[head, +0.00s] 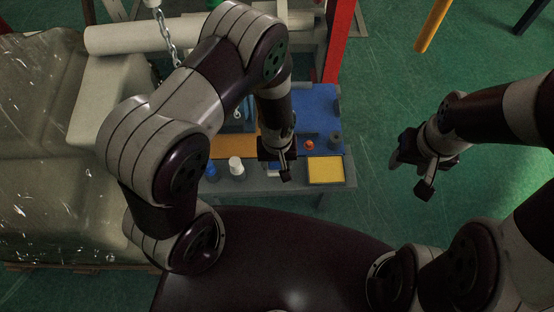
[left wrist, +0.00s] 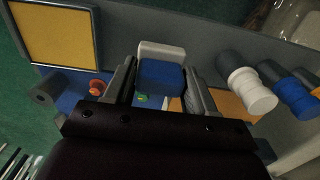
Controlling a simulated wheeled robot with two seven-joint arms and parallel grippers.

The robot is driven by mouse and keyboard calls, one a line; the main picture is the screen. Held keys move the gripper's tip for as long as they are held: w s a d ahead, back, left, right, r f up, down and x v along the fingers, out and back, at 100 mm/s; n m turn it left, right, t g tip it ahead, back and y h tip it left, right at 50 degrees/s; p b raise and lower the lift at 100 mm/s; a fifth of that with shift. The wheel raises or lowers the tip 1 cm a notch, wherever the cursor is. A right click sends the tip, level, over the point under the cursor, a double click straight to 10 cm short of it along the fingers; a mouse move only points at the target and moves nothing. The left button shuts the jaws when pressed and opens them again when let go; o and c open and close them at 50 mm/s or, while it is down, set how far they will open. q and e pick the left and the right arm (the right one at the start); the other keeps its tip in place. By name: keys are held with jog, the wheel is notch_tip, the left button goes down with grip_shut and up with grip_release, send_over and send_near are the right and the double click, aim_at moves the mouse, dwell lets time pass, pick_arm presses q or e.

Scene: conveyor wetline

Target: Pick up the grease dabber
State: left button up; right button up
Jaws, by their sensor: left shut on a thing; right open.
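A small block, blue with a pale grey-white part, sits between the fingers of my left gripper in the left wrist view; I take this block (left wrist: 162,74) to be the grease dabber. My left gripper (head: 284,172) is shut on it, over the front part of the workbench. In the left wrist view the two fingers of my left gripper (left wrist: 160,88) press on either side of it. In the head view the block is mostly hidden by the gripper. My right gripper (head: 410,178) is open and empty, over the green floor right of the bench.
The bench has a blue mat (head: 318,100), an orange mat (head: 220,148) and a yellow-topped tray (head: 325,170). An orange knob (head: 309,145) and a grey cylinder (head: 335,141) stand behind the tray. A white-capped container (head: 236,166) and a blue-capped one (head: 211,171) stand left of my left gripper.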

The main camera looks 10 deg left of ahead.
pick_arm(q)
jog(key=s+d+r+p, duration=0.7)
jog(key=d+r, duration=0.1)
jog(key=d, duration=0.1)
jog(key=shift+s, duration=0.2)
